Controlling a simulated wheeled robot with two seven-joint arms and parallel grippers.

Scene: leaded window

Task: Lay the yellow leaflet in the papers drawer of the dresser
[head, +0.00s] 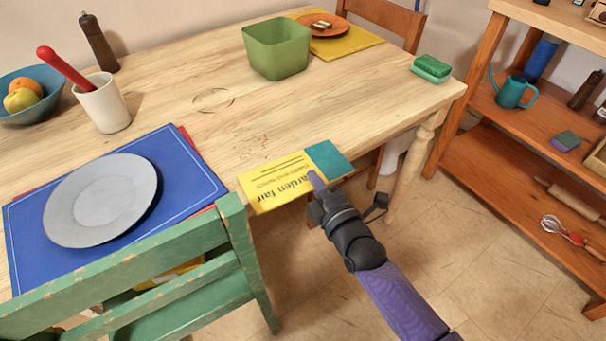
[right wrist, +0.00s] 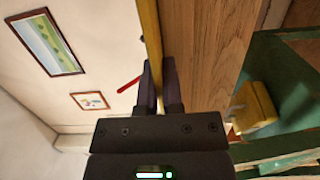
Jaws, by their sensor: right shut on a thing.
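The yellow leaflet (head: 277,184), printed "Garden fair" with a teal end, is at the front edge of the wooden table (head: 190,100). My right gripper (head: 318,186) is shut on its near edge. In the right wrist view the leaflet (right wrist: 150,35) shows edge-on as a thin yellow strip between the closed fingers (right wrist: 158,88). I cannot tell whether the leaflet still touches the table top. My left gripper is not in view. I see no dresser or papers drawer in these frames.
A green chair (head: 190,250) stands at the table's front, left of my right arm. A grey plate (head: 102,200) lies on a blue mat (head: 190,170). A green bin (head: 277,50) stands farther back. A wooden shelf unit (head: 480,160) stands at right; the floor (head: 450,250) between is clear.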

